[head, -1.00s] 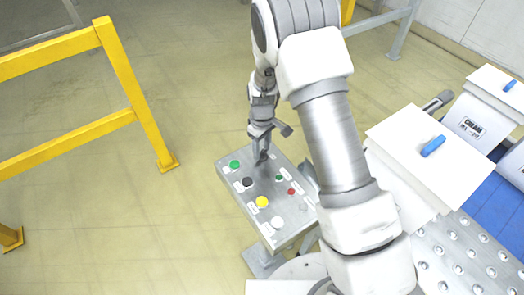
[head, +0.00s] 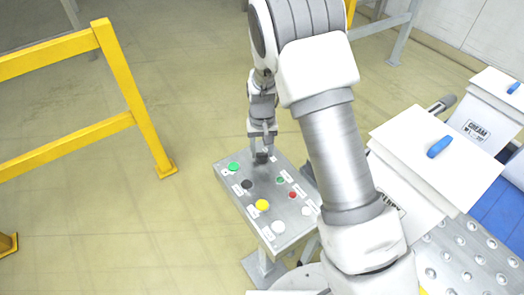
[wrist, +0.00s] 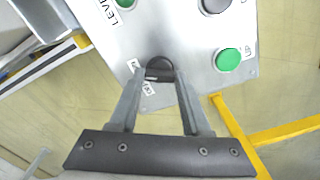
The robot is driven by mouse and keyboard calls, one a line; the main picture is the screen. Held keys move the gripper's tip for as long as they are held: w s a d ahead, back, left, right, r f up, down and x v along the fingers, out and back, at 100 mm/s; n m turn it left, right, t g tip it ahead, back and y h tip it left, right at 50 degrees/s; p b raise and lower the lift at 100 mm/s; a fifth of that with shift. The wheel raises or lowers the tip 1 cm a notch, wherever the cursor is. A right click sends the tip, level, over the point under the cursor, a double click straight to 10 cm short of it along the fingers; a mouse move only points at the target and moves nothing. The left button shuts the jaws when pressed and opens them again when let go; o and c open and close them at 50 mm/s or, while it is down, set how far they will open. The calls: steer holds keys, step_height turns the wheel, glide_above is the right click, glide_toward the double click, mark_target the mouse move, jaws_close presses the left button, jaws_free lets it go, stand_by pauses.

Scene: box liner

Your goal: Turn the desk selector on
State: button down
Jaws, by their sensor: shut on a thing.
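The desk selector is a black knob on the grey metal desk panel (head: 268,192). In the wrist view the knob (wrist: 159,67) sits between my fingertips, near the panel's edge, with small white labels beside it. My gripper (head: 262,153) points down at the far end of the panel and is shut on the knob. In the head view the knob (head: 262,160) is partly hidden by the fingers. The knob's exact setting cannot be read.
The panel also bears a large green button (head: 233,167), a dark button (head: 246,184), a yellow button (head: 262,205) and several others. A yellow railing (head: 130,95) stands to the left. White boxes (head: 440,150) stand on the right. The floor between is clear.

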mark_target(262, 153)
stand_by(0.4)
steer(key=shift+c, duration=1.8)
jaws_free()
step_height(262, 153, up, 18)
steer(key=shift+f, duration=0.25)
